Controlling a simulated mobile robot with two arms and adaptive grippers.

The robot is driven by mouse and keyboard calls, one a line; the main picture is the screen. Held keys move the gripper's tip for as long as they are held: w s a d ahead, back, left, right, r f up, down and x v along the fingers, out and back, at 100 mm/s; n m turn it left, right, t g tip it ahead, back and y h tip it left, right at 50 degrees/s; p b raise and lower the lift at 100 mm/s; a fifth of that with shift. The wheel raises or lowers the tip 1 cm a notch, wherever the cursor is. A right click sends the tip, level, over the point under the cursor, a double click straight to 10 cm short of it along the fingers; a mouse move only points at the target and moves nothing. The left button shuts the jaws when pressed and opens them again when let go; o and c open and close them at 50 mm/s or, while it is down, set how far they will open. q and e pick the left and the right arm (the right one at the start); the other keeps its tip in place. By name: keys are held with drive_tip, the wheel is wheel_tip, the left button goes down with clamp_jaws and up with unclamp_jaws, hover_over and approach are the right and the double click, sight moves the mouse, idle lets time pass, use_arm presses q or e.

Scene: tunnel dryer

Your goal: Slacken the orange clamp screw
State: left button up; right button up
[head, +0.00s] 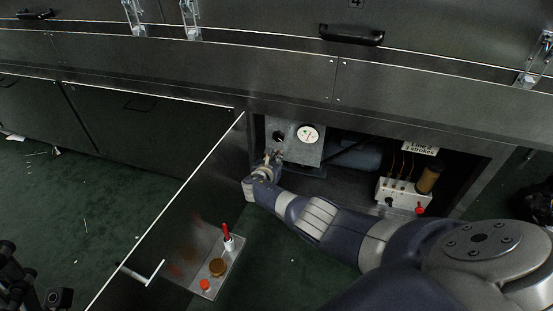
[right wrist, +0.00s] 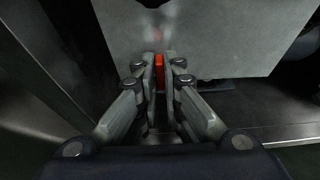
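The orange clamp screw (right wrist: 159,64) shows in the right wrist view as a narrow upright orange piece at the lower edge of a grey metal box (right wrist: 205,35). My right gripper (right wrist: 159,80) has its two fingers close together, one on each side of the screw, and looks shut on it. In the head view my right gripper (head: 273,158) is at the lower left of the grey box (head: 312,152) with the round gauge (head: 308,134), and hides the screw. Dark parts at the bottom left corner look like my left gripper (head: 35,290); its fingers are unclear.
The box is inside an open bay under the dryer. A white valve block (head: 402,192) is at the bay's right.

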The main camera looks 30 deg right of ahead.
drive_tip(key=o, duration=0.4)
drive_tip(key=v, duration=1.2)
idle(0.3)
idle(0.5)
